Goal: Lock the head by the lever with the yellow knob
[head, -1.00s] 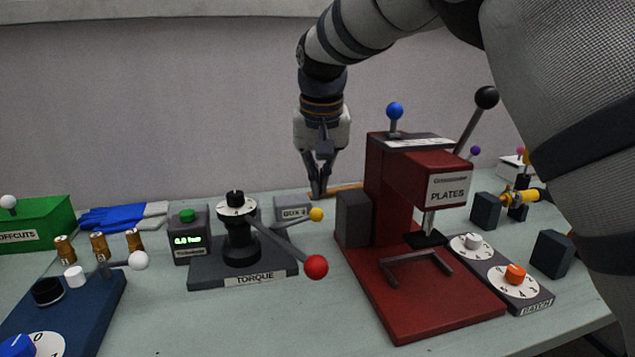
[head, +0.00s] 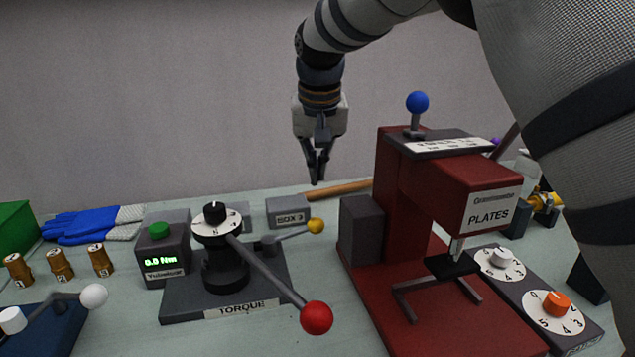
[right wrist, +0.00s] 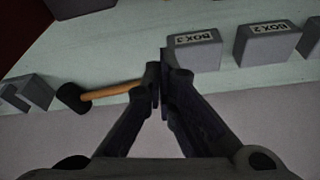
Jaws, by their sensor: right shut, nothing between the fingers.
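The tool stands on a dark base labelled TORQUE (head: 240,308). My right gripper (head: 317,180) is shut and empty. In the picture it shows above the yellow knob, near the back of the table and clear of the lever. In the right wrist view its fingers (right wrist: 160,80) are together, with a wooden-handled mallet (right wrist: 108,89) at their left. The yellow knob is not in that view. My left gripper is not in view.
The red PLATES press (head: 415,215) with a blue knob stands right of the torque tool. A grey box (head: 288,212) sits behind the yellow knob. A display unit (head: 163,255) with a green button stands left of the tool. Blue gloves (head: 85,224) lie behind several brass cylinders.

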